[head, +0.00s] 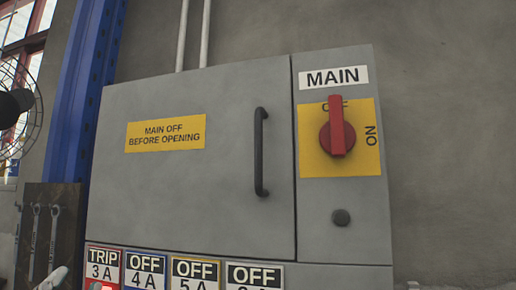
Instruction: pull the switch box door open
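The grey switch box door (200,215) fills the middle of the head view and looks shut against its frame. A black upright bar handle (259,150) is on its right side, with nothing touching it. A yellow label (166,133) reads "MAIN OFF BEFORE OPENING". On the panel to the right, the red main switch (338,130) stands upright, its top over the word OFF. A pale grey piece at the bottom left edge seems to be my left gripper (54,279); its fingers are not clear. I cannot make out my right gripper.
Several labelled plates, such as the TRIP plate (103,266), run below the door. A blue post (85,85), a fan (15,105) and a dark tool board (48,235) are on the left. Bare wall is on the right.

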